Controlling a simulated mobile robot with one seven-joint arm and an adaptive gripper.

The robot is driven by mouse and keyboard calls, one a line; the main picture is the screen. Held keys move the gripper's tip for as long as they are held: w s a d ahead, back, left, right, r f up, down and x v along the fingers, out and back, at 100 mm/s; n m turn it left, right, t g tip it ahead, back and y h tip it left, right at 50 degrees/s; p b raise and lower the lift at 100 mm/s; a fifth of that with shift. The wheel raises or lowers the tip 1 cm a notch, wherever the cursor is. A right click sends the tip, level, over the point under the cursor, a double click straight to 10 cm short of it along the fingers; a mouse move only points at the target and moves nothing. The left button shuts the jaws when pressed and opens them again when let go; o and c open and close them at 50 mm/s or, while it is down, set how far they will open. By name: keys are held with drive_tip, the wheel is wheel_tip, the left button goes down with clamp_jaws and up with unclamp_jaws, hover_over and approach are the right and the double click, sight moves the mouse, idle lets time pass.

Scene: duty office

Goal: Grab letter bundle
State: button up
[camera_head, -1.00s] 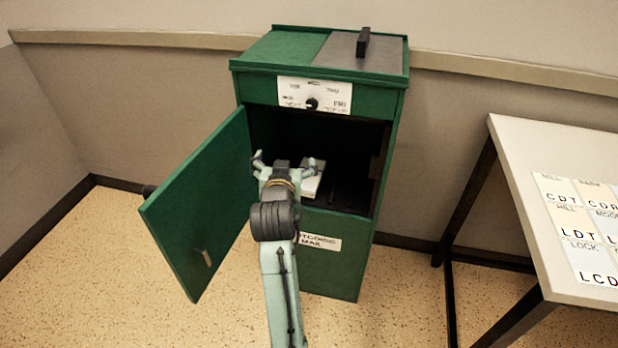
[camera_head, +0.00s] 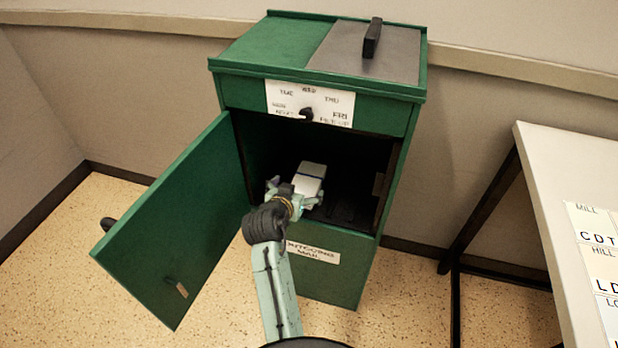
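The letter bundle (camera_head: 310,174) is a white block with a dark blue band across it. It lies inside the open compartment of the green mail cabinet (camera_head: 331,277). My gripper (camera_head: 294,192) is at the compartment mouth, at the near end of the bundle. Its fingers appear spread to either side of the bundle's near end, with the right finger close to the bundle's right side. Whether they touch the bundle cannot be seen. My wrist hides part of the gripper and the cabinet's lower front edge.
The green door (camera_head: 178,222) stands wide open to the left of my arm. The cabinet's right wall bounds the opening. A white table (camera_head: 560,190) with lettered cards (camera_head: 598,250) stands at the right. Speckled floor is free between cabinet and table.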

sight(306, 182)
drive_tip(key=p+x, duration=0.1)
drive_tip(key=x, duration=0.7)
drive_tip(key=shift+w+d+f+p, duration=0.15)
drive_tip(key=shift+d+f+p, duration=0.1)
drive_tip(key=shift+p, duration=0.15)
drive_tip(key=shift+c, duration=0.5)
drive_tip(key=c, duration=1.2)
